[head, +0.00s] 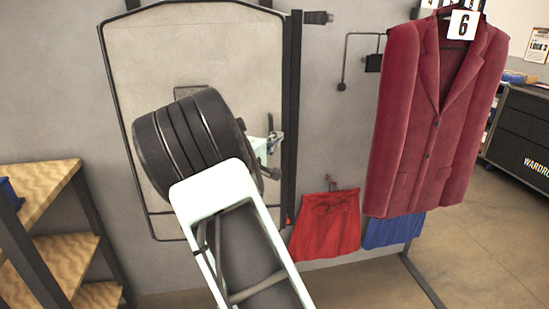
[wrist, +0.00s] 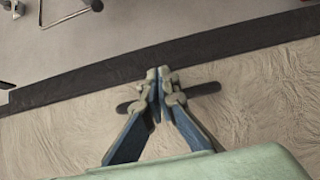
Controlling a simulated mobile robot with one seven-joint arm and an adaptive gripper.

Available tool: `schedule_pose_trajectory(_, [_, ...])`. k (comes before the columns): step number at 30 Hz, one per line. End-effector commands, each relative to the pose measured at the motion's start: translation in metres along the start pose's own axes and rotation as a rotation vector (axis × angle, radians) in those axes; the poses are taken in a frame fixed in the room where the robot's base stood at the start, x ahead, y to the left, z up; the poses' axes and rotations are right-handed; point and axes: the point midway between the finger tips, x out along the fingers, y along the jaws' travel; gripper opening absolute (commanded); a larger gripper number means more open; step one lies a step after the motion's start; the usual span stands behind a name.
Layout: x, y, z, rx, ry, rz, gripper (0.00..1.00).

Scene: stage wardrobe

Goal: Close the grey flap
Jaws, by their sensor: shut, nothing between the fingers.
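The flap appears to be the large pale grey panel (head: 225,45) with a dark rounded frame at the wall, behind my arm in the head view. How far it stands open is hard to tell. My arm hides its middle and lower part. My gripper (head: 275,155) is near the panel's right side, left of a dark upright post (head: 293,110). In the wrist view my gripper (wrist: 160,78) is shut and empty, its fingertips over a dark band (wrist: 70,85) bordering a pale, textured surface (wrist: 270,110). Contact cannot be told.
A maroon jacket (head: 425,120) with tag 6 (head: 463,24) hangs at the right. A red skirt (head: 325,228) and blue garment (head: 390,232) hang low beside the post. A wooden shelf (head: 45,185) stands at the left, and a black cabinet (head: 520,125) at the far right.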

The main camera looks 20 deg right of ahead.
Motion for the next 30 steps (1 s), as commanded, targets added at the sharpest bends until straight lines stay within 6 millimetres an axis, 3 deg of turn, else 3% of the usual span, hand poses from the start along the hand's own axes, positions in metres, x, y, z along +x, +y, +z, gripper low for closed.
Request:
schedule_pose_trajectory(9, [0.02,-0.001,-0.012,0.0,0.051,-0.001,0.0])
schedule_pose_trajectory(30, [0.018,0.0,-0.017,0.001,0.054,-0.001,0.0])
